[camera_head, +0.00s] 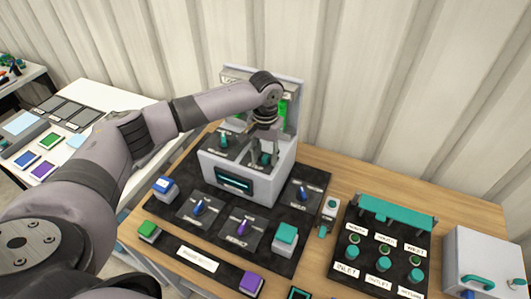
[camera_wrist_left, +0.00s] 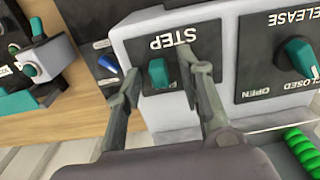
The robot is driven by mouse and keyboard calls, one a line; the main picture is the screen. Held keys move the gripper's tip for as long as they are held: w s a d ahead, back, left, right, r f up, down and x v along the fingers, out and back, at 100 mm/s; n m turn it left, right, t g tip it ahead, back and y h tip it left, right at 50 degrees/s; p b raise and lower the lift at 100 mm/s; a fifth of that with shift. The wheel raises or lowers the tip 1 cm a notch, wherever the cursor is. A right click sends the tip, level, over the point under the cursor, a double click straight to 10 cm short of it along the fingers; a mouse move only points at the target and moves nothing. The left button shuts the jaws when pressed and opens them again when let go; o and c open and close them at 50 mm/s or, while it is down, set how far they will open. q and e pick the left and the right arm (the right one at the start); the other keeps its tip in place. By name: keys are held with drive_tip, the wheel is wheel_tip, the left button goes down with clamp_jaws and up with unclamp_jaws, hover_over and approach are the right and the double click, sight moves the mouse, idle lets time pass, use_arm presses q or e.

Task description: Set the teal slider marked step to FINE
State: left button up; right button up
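The teal slider (camera_wrist_left: 157,73) marked STEP sits on a dark plate on top of the grey box; its knob is near the end of the plate closest to my wrist. The end label is mostly hidden, with only a first letter showing. In the head view the slider (camera_head: 264,159) is partly covered by my gripper. My left gripper (camera_wrist_left: 163,68) is open, with one finger on each side of the knob; gaps seem to show, but contact cannot be told for sure. It also shows in the head view (camera_head: 264,150), pointing down. My right gripper is not in view.
A RELEASE knob (camera_wrist_left: 298,55) with CLOSED and OPEN labels is beside the slider plate. A green coil (camera_wrist_left: 303,150) stands close by. Blue and purple knobs surround the box on the black panel (camera_head: 270,245). A valve rack (camera_head: 385,245) stands to the right.

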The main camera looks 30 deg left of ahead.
use_arm(q)
clamp_jaws()
idle(0.3)
idle(0.4)
